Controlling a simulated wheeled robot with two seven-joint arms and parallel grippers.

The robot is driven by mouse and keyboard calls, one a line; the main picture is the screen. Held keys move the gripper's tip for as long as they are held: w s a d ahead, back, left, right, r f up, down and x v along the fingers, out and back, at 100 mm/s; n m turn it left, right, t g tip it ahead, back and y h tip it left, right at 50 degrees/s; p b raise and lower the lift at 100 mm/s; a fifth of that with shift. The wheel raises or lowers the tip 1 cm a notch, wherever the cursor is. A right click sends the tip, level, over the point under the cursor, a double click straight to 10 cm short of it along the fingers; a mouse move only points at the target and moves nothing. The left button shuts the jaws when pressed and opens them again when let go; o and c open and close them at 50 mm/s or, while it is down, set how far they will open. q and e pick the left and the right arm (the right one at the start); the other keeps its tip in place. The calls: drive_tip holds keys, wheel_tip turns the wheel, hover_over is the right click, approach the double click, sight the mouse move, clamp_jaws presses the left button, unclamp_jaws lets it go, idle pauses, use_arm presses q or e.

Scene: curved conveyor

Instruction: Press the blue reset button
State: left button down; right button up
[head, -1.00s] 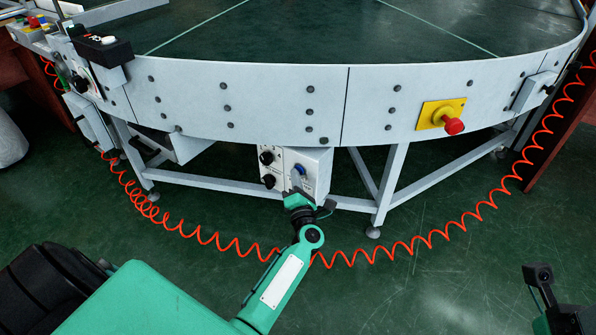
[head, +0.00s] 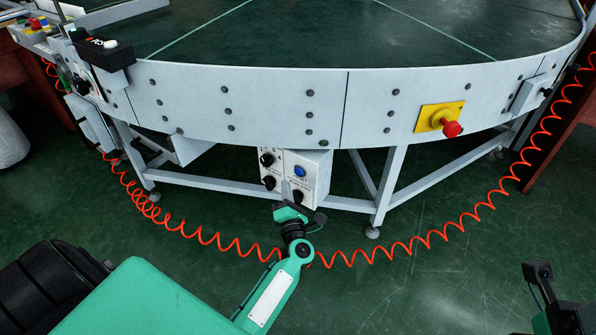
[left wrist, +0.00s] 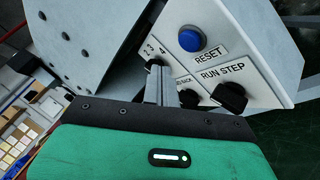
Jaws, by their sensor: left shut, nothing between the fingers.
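The blue reset button (head: 299,171) is round and sits at the upper right of a light grey control box (head: 318,180) under the conveyor rim. In the left wrist view the button (left wrist: 191,39) is fully uncovered, above the label RESET. My left gripper (head: 287,187) is shut and empty, in front of the lower part of the box, below and left of the button. In the left wrist view its fingers (left wrist: 158,72) point at the panel near the black knobs, apart from the button. Whether they touch the panel is unclear.
Black knobs (head: 268,183) share the panel; one is labelled RUN STEP (left wrist: 231,97). A red emergency button (head: 452,129) on a yellow plate is on the rim to the right. A coiled red cable (head: 222,244) hangs around the front. Part of my right arm shows at lower right.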

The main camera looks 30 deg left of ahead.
use_arm(q)
drive_tip(key=shift+s, duration=0.95)
drive_tip(key=shift+r, duration=0.1)
